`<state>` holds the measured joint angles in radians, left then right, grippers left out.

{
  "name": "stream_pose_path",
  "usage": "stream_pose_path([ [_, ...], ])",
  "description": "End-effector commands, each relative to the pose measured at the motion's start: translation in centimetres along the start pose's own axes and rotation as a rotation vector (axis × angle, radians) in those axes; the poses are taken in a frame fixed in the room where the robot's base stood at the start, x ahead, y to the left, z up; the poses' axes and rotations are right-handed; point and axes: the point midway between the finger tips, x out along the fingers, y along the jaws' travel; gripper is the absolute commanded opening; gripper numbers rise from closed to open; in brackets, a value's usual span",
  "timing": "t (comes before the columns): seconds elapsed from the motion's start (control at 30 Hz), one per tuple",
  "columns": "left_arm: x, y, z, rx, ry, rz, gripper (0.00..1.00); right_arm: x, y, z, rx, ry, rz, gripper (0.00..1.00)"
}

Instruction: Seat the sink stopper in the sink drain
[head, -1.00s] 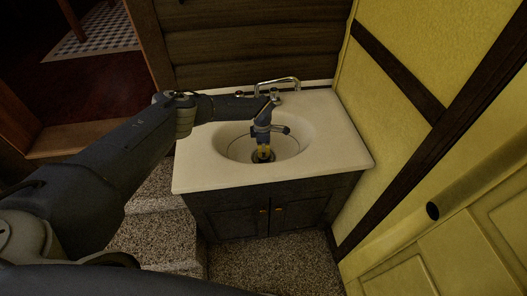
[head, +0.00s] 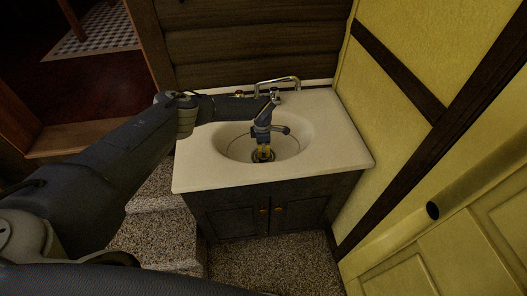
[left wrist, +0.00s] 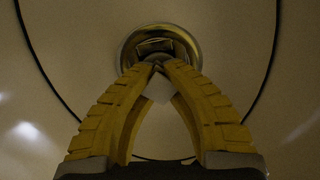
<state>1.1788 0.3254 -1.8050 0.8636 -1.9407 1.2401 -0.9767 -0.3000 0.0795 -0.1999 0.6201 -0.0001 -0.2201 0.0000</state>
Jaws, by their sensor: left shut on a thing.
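The sink basin (head: 231,147) is an oval cream bowl set in a countertop. My left gripper (head: 263,156) reaches down into it, its yellow fingers over the drain area at the bottom. In the left wrist view my left gripper (left wrist: 158,66) has its fingertips closed together on the sink stopper (left wrist: 158,46), a small metallic piece within the round shiny drain rim (left wrist: 130,48). The fingers hide part of the stopper and the near side of the drain. I cannot tell how deep the stopper sits. My right gripper is not in view.
A chrome faucet (head: 277,84) stands at the back of the counter, close to my left wrist. A yellow wall (head: 390,110) borders the counter on the right. A dark cabinet (head: 235,213) is below. A thin dark ring (left wrist: 273,60) circles the basin floor.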

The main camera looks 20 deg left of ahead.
Motion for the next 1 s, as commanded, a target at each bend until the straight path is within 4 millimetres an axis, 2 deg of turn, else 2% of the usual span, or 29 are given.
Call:
stream_pose_path([
  [1.0,0.5,0.03,0.01,-0.001,0.0,0.001,0.0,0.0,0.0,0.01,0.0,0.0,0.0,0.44],
])
